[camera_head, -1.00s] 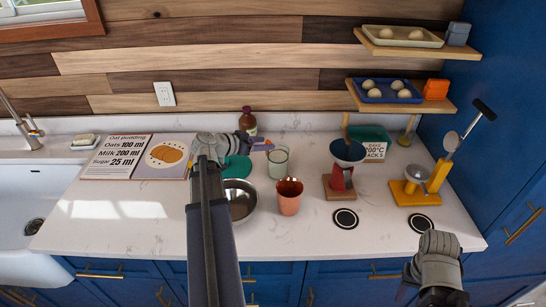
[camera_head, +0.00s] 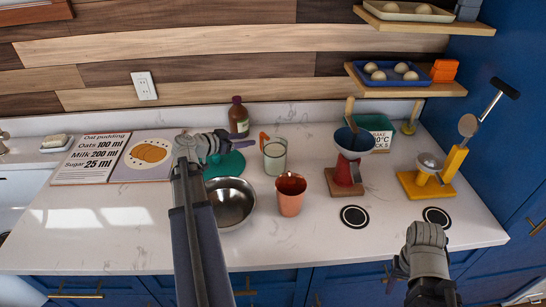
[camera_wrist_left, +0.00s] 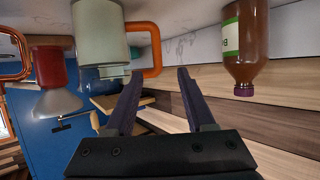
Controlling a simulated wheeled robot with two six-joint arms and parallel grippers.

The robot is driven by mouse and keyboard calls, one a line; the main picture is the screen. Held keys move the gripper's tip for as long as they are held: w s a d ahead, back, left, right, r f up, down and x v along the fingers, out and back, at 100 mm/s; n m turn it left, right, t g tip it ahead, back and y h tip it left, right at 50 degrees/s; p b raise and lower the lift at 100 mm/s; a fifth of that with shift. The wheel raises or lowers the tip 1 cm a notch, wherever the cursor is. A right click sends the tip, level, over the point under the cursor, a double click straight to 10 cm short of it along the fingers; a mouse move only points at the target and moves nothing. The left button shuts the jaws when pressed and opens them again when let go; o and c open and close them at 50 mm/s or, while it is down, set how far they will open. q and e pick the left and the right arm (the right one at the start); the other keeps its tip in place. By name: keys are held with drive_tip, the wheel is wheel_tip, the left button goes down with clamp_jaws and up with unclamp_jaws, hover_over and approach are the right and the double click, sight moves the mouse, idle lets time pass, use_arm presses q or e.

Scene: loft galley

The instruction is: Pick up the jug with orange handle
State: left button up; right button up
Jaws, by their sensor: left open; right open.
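The jug (camera_head: 275,157) is pale grey-green with an orange handle (camera_head: 263,141). It stands upright on the white counter, behind the copper cup, with its handle toward the back left. My left gripper (camera_head: 240,143) is just left of the handle, open and empty, with its fingers pointing right. In the left wrist view, which is upside down, the jug (camera_wrist_left: 100,35) and handle (camera_wrist_left: 152,52) lie beyond the open fingers (camera_wrist_left: 159,73). My right gripper (camera_head: 394,276) is open and empty at the counter's front edge.
A brown bottle (camera_head: 239,118) stands behind my left gripper. A steel bowl (camera_head: 231,204) and copper cup (camera_head: 290,196) are in front. A red grinder-like stand with a funnel (camera_head: 347,165) is right of the jug.

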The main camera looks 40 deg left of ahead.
use_arm(q)
drive_tip(key=b+x, duration=0.2)
drive_tip(key=x, duration=0.3)
drive_tip(key=shift+w+f, duration=0.2)
drive_tip(key=shift+w+d+f, duration=0.1)
drive_tip(key=shift+w, duration=0.35)
drive_tip(key=shift+b+x, duration=1.2)
drive_tip(key=shift+x, duration=1.45)
drive_tip(key=shift+s+d, duration=0.1)
drive_tip(key=shift+d, duration=0.1)
clamp_jaws()
